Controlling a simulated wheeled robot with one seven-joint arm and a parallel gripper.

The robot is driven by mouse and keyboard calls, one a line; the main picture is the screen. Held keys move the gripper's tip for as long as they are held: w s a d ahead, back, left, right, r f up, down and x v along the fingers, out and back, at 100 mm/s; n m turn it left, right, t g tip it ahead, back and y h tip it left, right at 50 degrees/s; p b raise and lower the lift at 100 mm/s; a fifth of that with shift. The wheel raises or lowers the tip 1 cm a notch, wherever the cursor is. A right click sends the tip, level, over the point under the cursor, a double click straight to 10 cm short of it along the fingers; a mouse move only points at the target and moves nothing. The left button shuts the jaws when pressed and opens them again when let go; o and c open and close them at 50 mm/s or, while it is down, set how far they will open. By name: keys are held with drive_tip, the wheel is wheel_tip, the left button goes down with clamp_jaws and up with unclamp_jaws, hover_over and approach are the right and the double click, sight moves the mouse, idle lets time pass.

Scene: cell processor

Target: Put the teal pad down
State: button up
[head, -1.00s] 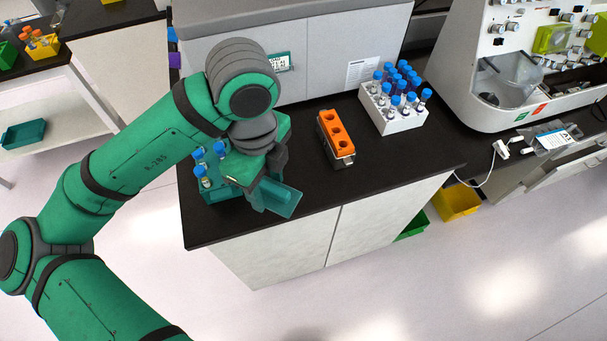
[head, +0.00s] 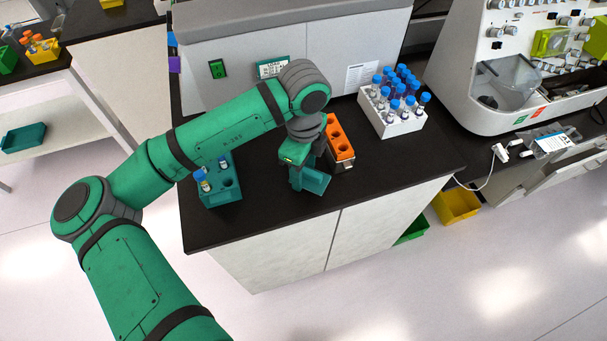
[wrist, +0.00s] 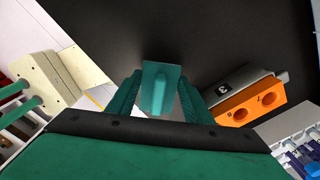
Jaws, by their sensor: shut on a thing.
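The teal pad (head: 316,182) is held in my gripper (head: 301,176) above the black counter, between the teal tube rack and the orange block. In the wrist view the pad (wrist: 158,86) stands between the two green fingers of my gripper (wrist: 160,98), which are shut on it. The black counter (head: 265,215) shows bare around and below the pad. I cannot tell whether the pad touches the counter.
An orange block (head: 338,138) on a grey base stands close on the right. A white rack (head: 393,124) of blue-capped tubes is further back right. The counter's front is clear.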

sight(304, 177)
drive_tip(key=shift+f, duration=1.15)
drive_tip(key=shift+s+f, duration=0.15)
drive_tip(key=shift+f, duration=0.55)
drive_tip(key=o, duration=1)
wheel_tip(304, 177, up, 12)
drive_tip(key=shift+a+f, duration=0.1)
drive_tip(key=shift+a, duration=0.05)
